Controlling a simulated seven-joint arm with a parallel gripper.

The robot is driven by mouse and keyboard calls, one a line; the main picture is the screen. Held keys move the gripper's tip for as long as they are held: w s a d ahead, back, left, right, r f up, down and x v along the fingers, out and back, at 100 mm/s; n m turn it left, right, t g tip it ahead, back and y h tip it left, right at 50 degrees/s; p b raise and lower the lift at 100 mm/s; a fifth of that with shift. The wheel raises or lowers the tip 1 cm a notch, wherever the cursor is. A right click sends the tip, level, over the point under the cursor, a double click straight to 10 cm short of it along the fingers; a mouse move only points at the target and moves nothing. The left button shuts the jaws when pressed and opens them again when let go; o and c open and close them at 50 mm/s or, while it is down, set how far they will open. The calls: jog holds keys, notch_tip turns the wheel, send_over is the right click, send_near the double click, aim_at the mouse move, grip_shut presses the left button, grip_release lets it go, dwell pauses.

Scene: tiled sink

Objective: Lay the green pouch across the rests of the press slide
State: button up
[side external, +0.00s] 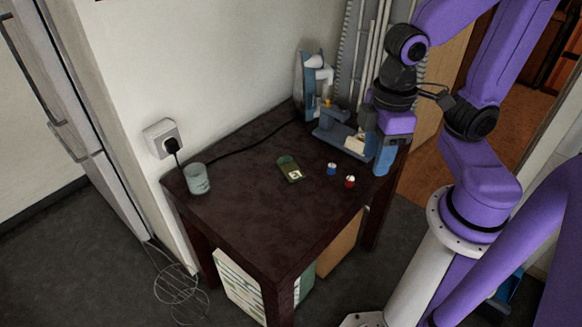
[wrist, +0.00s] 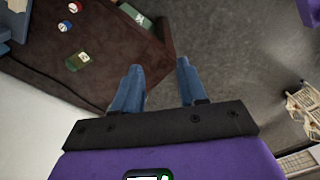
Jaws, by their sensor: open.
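The green pouch (side external: 287,163) lies flat on the dark table, with a pale label at its near end. It also shows in the wrist view (wrist: 84,58). The blue-grey press (side external: 331,126) stands at the back of the table, with a pale block (side external: 354,145) at its right end. I cannot make out the slide's rests clearly. My gripper (side external: 384,163) is at the table's right side, right of the press and well apart from the pouch. In the wrist view its blue fingers (wrist: 157,75) are apart with nothing between them.
A blue-and-white small item (side external: 331,169) and a red-and-white one (side external: 350,182) stand right of the pouch. A clear cup (side external: 196,180) stands at the left corner. A black cable (side external: 243,146) runs along the wall to the socket. The table's front part is clear.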

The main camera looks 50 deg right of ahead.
jog(key=w+a+f+m, duration=0.1)
jog(key=w+a+m, duration=0.1)
jog(key=w+m, duration=0.75)
jog(key=m, duration=2.3)
send_over(285, 155)
notch_tip(285, 155, down, 13)
jog(key=f, duration=1)
jog(key=shift+s+d+f, duration=0.1)
jog(key=shift+s+f, duration=0.15)
jog(key=shift+f, duration=0.15)
jog(key=shift+w+f, duration=0.15)
jog(key=shift+f, duration=1.3)
jog(key=shift+w+f, duration=0.1)
jog(key=shift+f, duration=1.35)
grip_shut()
